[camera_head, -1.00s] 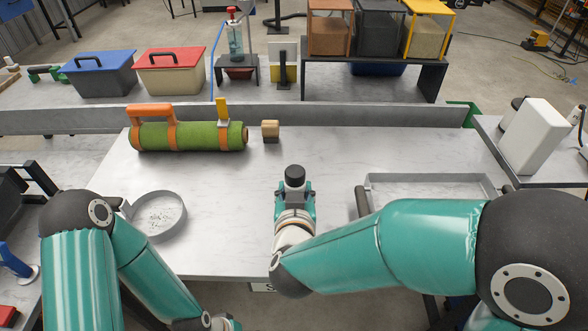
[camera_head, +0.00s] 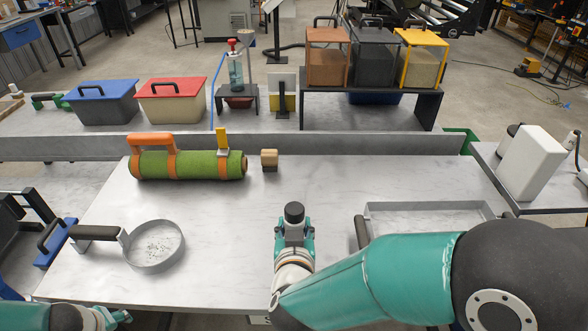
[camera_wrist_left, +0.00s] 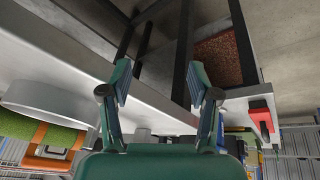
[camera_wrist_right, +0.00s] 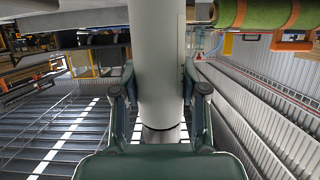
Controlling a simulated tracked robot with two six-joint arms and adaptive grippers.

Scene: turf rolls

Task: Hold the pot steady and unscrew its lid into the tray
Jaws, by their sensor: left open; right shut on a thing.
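The pot is a pale grey cylinder (camera_wrist_right: 160,60) in the right wrist view, and its black lid (camera_head: 294,212) shows on top in the head view. My right gripper (camera_head: 293,238) is shut around the pot's body, one finger on each side, at the front middle of the table. The lid is on the pot. The shallow grey tray (camera_head: 400,208) lies to the right, partly hidden by my right arm. My left gripper (camera_wrist_left: 160,82) is open and empty, away from the pot; only part of it shows at the lower left edge of the head view.
A round grey pan (camera_head: 182,243) with a dark handle and grit in it lies at left. A green turf roll (camera_head: 195,165) with orange straps and a small wooden block (camera_head: 269,158) lie behind. A low wall (camera_head: 330,146) bounds the back. The table's middle is clear.

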